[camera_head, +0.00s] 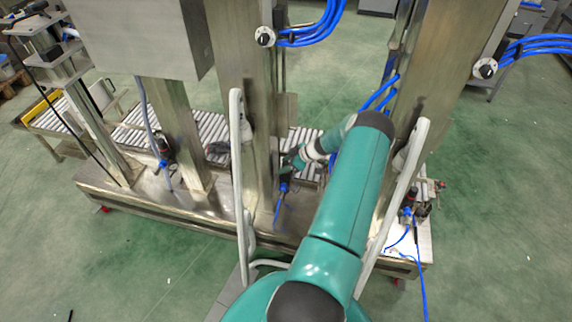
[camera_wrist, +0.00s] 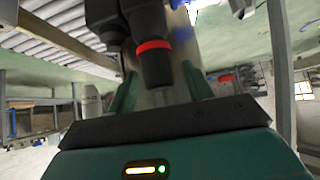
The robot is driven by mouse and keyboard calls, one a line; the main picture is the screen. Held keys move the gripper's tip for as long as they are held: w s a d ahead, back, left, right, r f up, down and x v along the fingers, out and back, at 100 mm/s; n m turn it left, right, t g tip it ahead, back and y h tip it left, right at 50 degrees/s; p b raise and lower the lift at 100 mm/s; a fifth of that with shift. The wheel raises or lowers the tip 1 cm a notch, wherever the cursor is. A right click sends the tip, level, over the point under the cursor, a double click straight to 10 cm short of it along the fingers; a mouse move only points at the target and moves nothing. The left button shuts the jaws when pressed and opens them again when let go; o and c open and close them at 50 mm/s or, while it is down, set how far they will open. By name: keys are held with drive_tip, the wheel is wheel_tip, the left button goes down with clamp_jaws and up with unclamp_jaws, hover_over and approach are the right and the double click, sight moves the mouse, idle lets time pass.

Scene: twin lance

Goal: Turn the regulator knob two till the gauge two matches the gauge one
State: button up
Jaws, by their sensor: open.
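My gripper (camera_head: 292,162) reaches down to the middle regulator (camera_head: 284,184) beside the central steel post. In the wrist view, a black regulator knob (camera_wrist: 155,68) with a red ring stands between the two green fingers of my gripper (camera_wrist: 159,80). The fingers are apart, one on each side of the knob, and I cannot tell whether either touches it. Another regulator (camera_head: 163,150) is at the left post and one (camera_head: 410,212) is at the right end. No number marks show which is two. No gauge face or needle can be read in either view.
Steel posts (camera_head: 235,95) rise from the metal base (camera_head: 215,205). A roller conveyor (camera_head: 207,126) runs behind. Blue hoses (camera_head: 312,35) hang from round switches (camera_head: 265,36). Grey curved handles (camera_head: 236,145) stand either side of my arm.

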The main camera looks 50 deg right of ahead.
drive_tip(key=c, duration=1)
drive_tip(key=shift+m, duration=0.3)
